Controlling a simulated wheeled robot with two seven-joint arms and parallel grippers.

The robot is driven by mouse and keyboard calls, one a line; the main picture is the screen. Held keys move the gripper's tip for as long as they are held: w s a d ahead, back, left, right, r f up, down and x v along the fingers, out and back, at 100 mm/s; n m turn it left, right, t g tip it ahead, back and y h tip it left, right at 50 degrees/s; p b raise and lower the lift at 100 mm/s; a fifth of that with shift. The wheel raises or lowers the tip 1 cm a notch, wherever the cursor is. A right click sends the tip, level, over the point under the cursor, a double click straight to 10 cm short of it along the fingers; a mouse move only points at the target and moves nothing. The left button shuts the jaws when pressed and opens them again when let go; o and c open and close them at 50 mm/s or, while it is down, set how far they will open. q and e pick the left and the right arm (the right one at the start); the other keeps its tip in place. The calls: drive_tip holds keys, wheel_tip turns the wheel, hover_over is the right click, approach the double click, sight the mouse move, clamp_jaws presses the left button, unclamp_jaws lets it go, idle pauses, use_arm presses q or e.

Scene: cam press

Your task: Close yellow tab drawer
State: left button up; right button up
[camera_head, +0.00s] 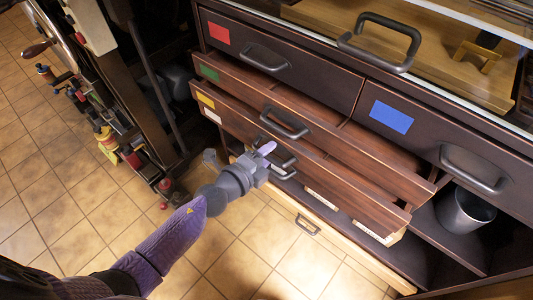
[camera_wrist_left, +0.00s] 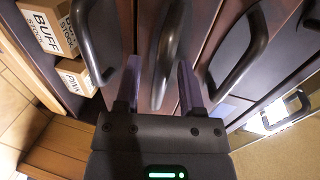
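The yellow tab (camera_head: 206,100) marks a brown drawer in the cabinet's left column. Its front (camera_head: 345,178) stands out from the cabinet, below the green tab drawer (camera_head: 340,140), which also stands out. My left gripper (camera_head: 268,158) is at the handles below the green tab drawer's handle and partly hides them. In the left wrist view, the fingers (camera_wrist_left: 158,88) are apart, with a dark curved handle (camera_wrist_left: 170,45) between them. Finger contact is unclear, as is which drawer this handle belongs to. My right gripper is not in view.
Other handles (camera_wrist_left: 240,50) lie close on both sides of the fingers. A blue tab drawer (camera_head: 391,117) and a grey bucket (camera_head: 465,210) are at right. A light wooden drawer (camera_head: 325,237) stands out below. A tool rack (camera_head: 100,125) is at left; tiled floor lies between.

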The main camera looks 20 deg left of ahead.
use_arm(q)
clamp_jaws()
idle(1.2)
